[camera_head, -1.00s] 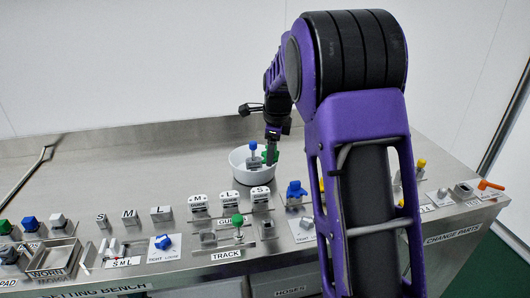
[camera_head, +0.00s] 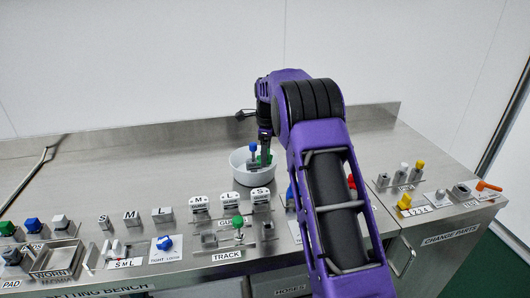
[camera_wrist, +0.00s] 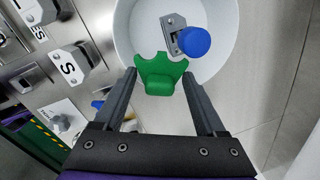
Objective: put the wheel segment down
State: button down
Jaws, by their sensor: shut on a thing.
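The green wheel segment (camera_wrist: 160,75) is between the fingertips of my gripper (camera_wrist: 159,80), which is shut on it. In the head view the segment (camera_head: 266,158) shows as a small green patch at the white bowl (camera_head: 246,180). In the wrist view the segment overlaps the near rim of the bowl (camera_wrist: 225,75). I cannot tell whether it touches the bowl. A blue-knobbed grey metal part (camera_wrist: 193,40) lies inside the bowl, just beyond the segment; its blue knob (camera_head: 252,147) also shows in the head view.
Guide blocks marked M, L and S (camera_head: 231,200) stand in front of the bowl. Size blocks (camera_head: 131,218) and a track fixture with a green knob (camera_head: 238,222) are on the metal bench (camera_head: 120,175). Bare bench lies left of and behind the bowl.

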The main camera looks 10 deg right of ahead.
jog(key=shift+w+r+g+p, duration=0.15)
jog(key=shift+w+g+p, duration=0.5)
jog(key=shift+g+p, duration=0.2)
jog(key=shift+f, duration=0.8)
jog(key=shift+f, duration=0.1)
jog(key=shift+f, duration=0.4)
grip_release()
jog(key=shift+r, duration=0.1)
notch_tip(320, 180, up, 12)
jog(key=shift+f, duration=0.2)
jog(key=shift+r, duration=0.55)
